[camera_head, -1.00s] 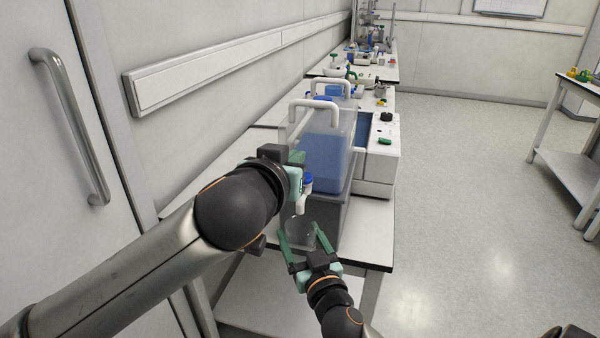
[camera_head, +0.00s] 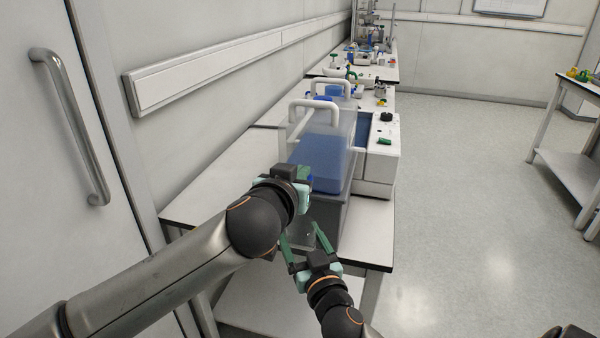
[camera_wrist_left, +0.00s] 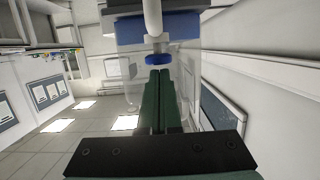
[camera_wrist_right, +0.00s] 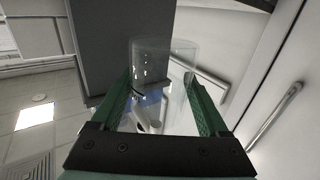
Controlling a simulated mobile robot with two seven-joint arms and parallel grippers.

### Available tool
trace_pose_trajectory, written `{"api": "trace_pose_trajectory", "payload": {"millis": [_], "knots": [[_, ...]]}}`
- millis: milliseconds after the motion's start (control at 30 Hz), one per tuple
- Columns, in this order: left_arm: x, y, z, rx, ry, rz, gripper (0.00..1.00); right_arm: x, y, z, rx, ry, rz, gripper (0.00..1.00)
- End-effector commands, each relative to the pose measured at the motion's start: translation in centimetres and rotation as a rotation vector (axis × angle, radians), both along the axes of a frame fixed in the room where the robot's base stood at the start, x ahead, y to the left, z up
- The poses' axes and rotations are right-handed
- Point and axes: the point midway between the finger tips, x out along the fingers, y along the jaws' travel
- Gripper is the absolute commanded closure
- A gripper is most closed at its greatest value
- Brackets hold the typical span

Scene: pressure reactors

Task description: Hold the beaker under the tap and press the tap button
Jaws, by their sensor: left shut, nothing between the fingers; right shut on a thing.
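The clear glass beaker (camera_head: 300,236) is held between the green fingers of my right gripper (camera_head: 303,232), just below the tap at the tank's front. In the right wrist view the beaker (camera_wrist_right: 165,62) stands between the spread fingers, and the white tap (camera_wrist_right: 147,122) shows beyond it. My left gripper (camera_wrist_left: 160,74) is shut and empty, its fingertips close to the blue tap button (camera_wrist_left: 159,60); I cannot tell whether they touch. In the head view my left gripper hides most of the tap. Any water in the beaker cannot be made out.
The clear tank (camera_head: 345,130) with blue contents and white handles stands on a grey base on the white bench (camera_head: 225,180). Bench surface to the left is clear. A door with a grey handle (camera_head: 75,125) is at the left.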

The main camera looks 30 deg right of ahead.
Motion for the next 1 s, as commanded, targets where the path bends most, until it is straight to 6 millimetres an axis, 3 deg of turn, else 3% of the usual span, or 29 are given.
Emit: {"api": "trace_pose_trajectory", "payload": {"millis": [400, 1000], "knots": [[0.0, 0.0, -2.3, 0.001, 0.005, 0.001, 1.0, 0.0, 0.0, 0.0, 0.0, -0.001, 0.0, 0.9], [0.1, 0.2, -3.1, 0.011, 0.013, 0.007, 1.0, 0.0, 0.0, 0.0, 0.0, -0.001, 0.0, 0.9]]}}
